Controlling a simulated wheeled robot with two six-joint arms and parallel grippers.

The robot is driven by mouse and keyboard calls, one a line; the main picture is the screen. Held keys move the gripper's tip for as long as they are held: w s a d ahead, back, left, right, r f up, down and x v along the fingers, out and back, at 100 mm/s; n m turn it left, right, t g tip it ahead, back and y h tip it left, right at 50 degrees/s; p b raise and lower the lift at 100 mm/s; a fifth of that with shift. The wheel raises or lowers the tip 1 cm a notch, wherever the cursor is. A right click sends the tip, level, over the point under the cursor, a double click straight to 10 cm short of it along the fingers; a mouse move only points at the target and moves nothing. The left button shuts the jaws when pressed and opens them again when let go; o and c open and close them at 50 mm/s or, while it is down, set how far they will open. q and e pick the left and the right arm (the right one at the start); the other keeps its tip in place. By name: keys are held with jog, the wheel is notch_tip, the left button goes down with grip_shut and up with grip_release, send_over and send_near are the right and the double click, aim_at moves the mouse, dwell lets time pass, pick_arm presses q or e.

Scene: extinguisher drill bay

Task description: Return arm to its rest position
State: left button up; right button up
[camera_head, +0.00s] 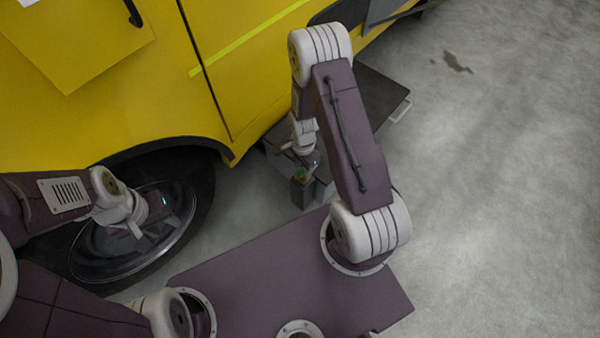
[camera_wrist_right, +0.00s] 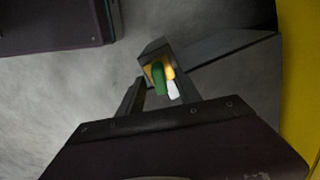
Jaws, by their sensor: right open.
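My right arm reaches out over the floor and bends down, with its right gripper (camera_head: 308,165) above a small dark open-topped box (camera_head: 301,194). In the right wrist view the jaws (camera_wrist_right: 160,96) are apart, with nothing seen held between them. Beyond them the box (camera_wrist_right: 151,52) shows a green piece (camera_wrist_right: 158,78), a yellow piece (camera_wrist_right: 169,72) and a white piece (camera_wrist_right: 173,90) inside. Whether the fingers touch the box is unclear. My left gripper (camera_head: 153,212) hangs in front of the vehicle's wheel; its jaw opening is too small to make out.
A yellow vehicle (camera_head: 100,110) with a dark wheel (camera_head: 185,170) fills the left and back. A dark grey case or platform (camera_head: 375,95) with a light handle (camera_head: 401,111) lies behind my right arm. The concrete floor (camera_head: 490,200) at right is clear, with a stain (camera_head: 457,62).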

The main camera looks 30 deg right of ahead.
notch_tip(320, 180, up, 7)
jog(key=p, duration=0.2)
jog(key=shift+r+p, duration=0.2)
jog(key=shift+p, duration=0.15)
